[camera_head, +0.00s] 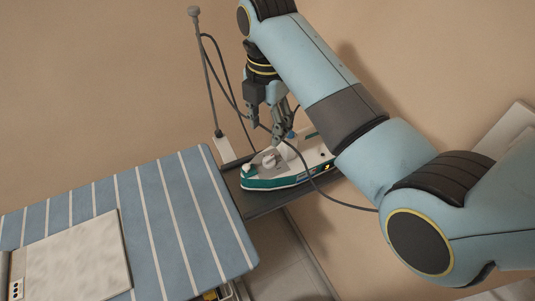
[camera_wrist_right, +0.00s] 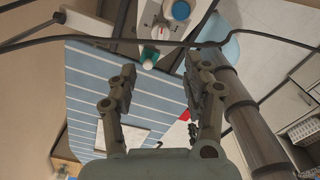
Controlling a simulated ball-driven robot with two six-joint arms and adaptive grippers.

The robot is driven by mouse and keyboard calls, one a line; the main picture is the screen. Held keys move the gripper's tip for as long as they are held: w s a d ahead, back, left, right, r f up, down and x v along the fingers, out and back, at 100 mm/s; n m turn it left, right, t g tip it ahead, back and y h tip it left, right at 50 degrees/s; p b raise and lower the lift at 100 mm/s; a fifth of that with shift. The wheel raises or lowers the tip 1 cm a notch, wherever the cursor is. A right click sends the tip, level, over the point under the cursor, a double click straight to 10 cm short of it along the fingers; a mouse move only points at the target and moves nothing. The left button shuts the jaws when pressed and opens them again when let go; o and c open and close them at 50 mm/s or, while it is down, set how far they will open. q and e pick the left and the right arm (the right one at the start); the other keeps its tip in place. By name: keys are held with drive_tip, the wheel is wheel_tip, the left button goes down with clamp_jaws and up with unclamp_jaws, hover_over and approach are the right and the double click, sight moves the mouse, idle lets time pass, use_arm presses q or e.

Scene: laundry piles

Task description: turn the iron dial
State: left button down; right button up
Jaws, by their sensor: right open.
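The iron (camera_head: 262,181) is white and teal and lies on a dark rest at the end of the ironing board. Its dial (camera_head: 269,161) looks like a pale round knob on top. In the right wrist view the iron's white body (camera_wrist_right: 143,20) is at the top, with the dial (camera_wrist_right: 159,33) and a blue cap (camera_wrist_right: 181,10) on it. My right gripper (camera_head: 268,128) is open and points down above the iron, apart from the dial. In the right wrist view its two fingers (camera_wrist_right: 162,70) are spread with nothing between them. My left gripper is not in view.
The blue striped ironing board (camera_head: 175,200) lies at the left, with a pale flat panel (camera_head: 75,262) on it. A grey cord post (camera_head: 205,75) stands behind the iron. A dark cord (camera_head: 317,187) runs across the iron and close to my right gripper.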

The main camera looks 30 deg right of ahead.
sight(267, 158)
wheel_tip(267, 158, down, 10)
drive_tip(key=shift+f+p, duration=0.15)
drive_tip(key=shift+p, duration=0.25)
clamp_jaws()
